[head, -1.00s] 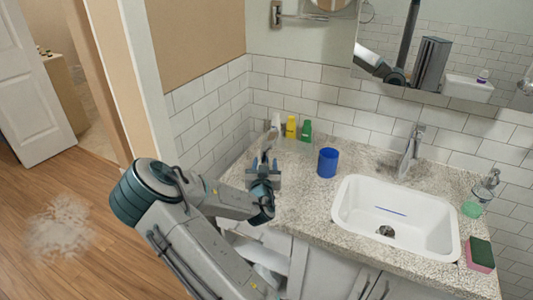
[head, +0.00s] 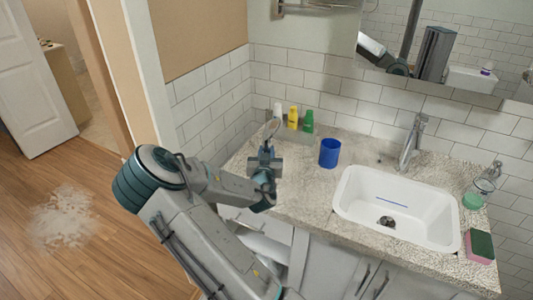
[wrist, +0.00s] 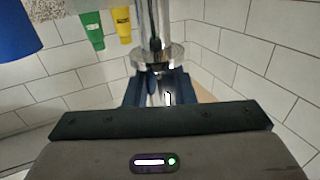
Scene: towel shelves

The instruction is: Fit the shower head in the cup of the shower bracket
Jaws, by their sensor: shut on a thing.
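My gripper (head: 266,150) is over the left end of the counter and points toward the tiled corner. In the wrist view its dark fingers (wrist: 158,88) are shut on a chrome piece with a round collar (wrist: 157,56), which I take to be the shower head. Its shaft runs up out of that picture, so its far end is hidden there. In the head view only a small, thin rounded shape (head: 271,128) shows beyond the fingers. I cannot make out the shower bracket or its cup in either view.
A blue cup (head: 329,153), a yellow bottle (head: 293,118) and a green bottle (head: 308,122) stand on the counter (head: 300,183) near my gripper. The sink (head: 400,205), faucet (head: 412,142) and sponge (head: 480,245) are to the right. A mirror (head: 440,50) hangs above.

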